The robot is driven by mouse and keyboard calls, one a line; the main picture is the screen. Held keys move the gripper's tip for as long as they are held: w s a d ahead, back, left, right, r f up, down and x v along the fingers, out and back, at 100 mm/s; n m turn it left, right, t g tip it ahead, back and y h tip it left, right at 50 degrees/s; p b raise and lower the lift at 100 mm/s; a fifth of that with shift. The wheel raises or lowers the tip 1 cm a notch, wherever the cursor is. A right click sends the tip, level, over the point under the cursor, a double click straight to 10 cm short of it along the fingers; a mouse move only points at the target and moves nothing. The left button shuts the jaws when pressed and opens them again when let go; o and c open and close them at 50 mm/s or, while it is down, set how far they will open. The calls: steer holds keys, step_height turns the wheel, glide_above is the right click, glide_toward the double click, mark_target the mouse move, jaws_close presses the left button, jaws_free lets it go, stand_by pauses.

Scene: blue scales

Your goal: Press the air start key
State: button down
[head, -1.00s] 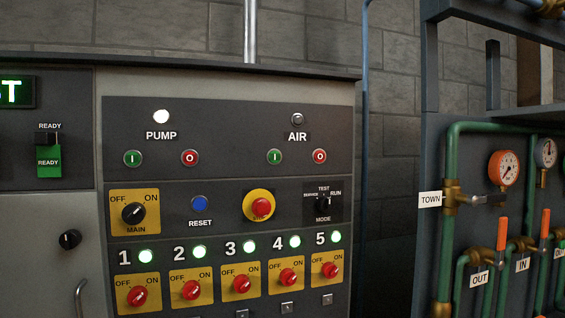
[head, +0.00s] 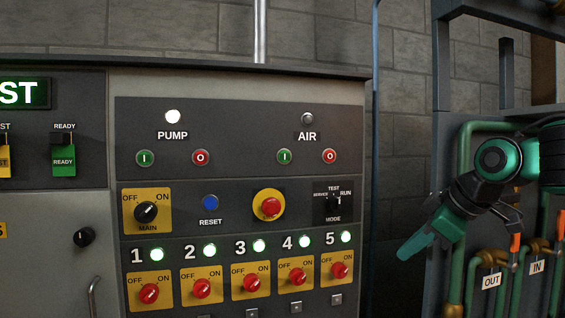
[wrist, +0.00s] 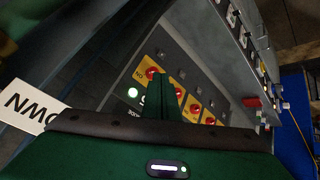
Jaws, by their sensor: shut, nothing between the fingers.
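The air start key is the green round button marked I (head: 284,156) under the AIR label (head: 307,136) on the grey control panel. The red O button (head: 329,156) sits just to its right. The air lamp (head: 307,118) above the label is dark. My gripper (head: 404,256) is shut and empty, to the right of the panel and lower than the key, apart from it. In the wrist view my gripper's fingers (wrist: 164,82) point toward the lower row of rotary switches; the air key cannot be made out there.
The pump lamp (head: 172,117) is lit white. A yellow-ringed red stop button (head: 268,206) and a mode switch (head: 333,204) lie below the keys. Green pipes with valves (head: 515,243) stand at the right, behind my arm.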

mark_target(285, 157)
steer(key=w+a+r+n+y, duration=0.1)
steer(key=a+r+n+y, duration=0.6)
steer(key=a+r+n, duration=0.7)
steer(key=a+r, duration=0.5)
steer(key=a, duration=0.2)
steer(key=shift+w+a+n, duration=0.15)
steer(key=shift+a+n, duration=0.15)
steer(key=shift+w, duration=0.1)
steer(key=shift+w+a, duration=0.4)
steer(key=shift+w, duration=1)
steer(key=shift+w+a, duration=0.35)
steer(key=shift+w, duration=1.05)
steer(key=shift+w+a, duration=0.4)
steer(key=shift+w, duration=1)
steer(key=shift+w, duration=0.1)
steer(key=shift+w+a+r, duration=0.1)
steer(key=shift+w+a, duration=0.05)
steer(key=shift+w, duration=0.15)
